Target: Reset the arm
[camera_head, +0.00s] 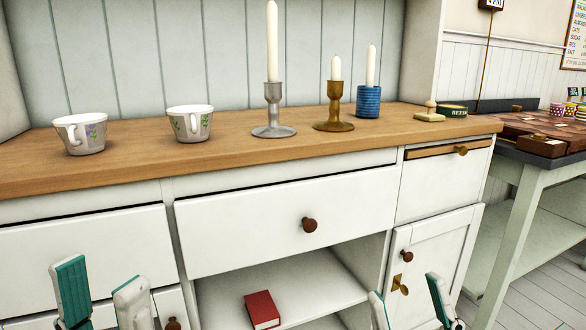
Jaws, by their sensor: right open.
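My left gripper (102,290) shows at the bottom left, in front of the white drawers. Its two fingers stand wide apart with nothing between them, so it is open. My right gripper (408,303) shows at the bottom right, in front of the open shelf and the cupboard door. Its fingers are apart and empty; their lower parts are cut off by the frame edge. Both grippers are below the wooden counter (240,158) and touch nothing that I can see.
On the counter stand two white cups (80,134) (190,123), a silver candlestick (273,118), a brass candlestick (334,112) and a blue candle holder (368,101). A middle drawer (270,225) looks slightly open. A red book (262,309) lies on the shelf below. A green table (520,210) stands right.

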